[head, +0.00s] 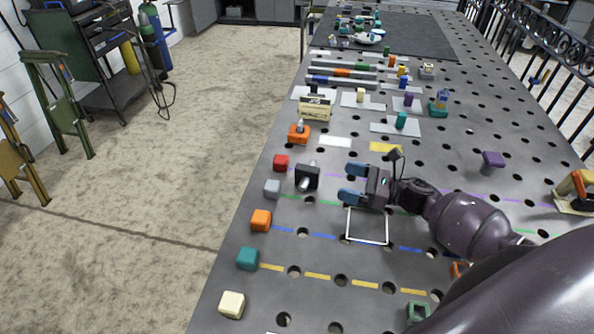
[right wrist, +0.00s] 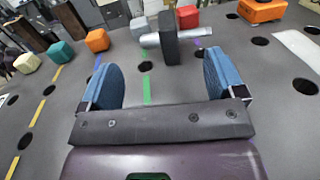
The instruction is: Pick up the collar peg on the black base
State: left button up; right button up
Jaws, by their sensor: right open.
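The black base (head: 314,183) stands on the grey perforated table, left of my right gripper. A silver collar peg (head: 304,182) is at the black base, with metal showing above and in front of it. In the right wrist view the black base (right wrist: 170,47) is ahead, between the fingers' lines, and the silver peg (right wrist: 196,32) sticks out on both sides of it. My right gripper (head: 353,184) is open and empty, its two blue fingers pointing at the base with a gap between. It also shows in the wrist view (right wrist: 163,78). My left gripper is not in view.
Red (head: 281,162), grey (head: 272,188), orange (head: 260,220), teal (head: 248,258) and cream (head: 232,304) blocks line the table's left edge. An orange base with a peg (head: 299,133) stands behind. A purple piece (head: 493,159) stands right.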

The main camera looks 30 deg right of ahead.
aim_at(309, 179)
jog(key=x, duration=0.5)
jog(key=shift+a+f, duration=0.1)
jog(key=shift+a, duration=0.15)
jog(key=shift+w+a+p, duration=0.3)
jog(key=shift+a+p, duration=0.05)
jog(key=shift+p, duration=0.05)
jog(key=x, duration=0.4)
jog(key=shift+a, duration=0.1)
grip_shut()
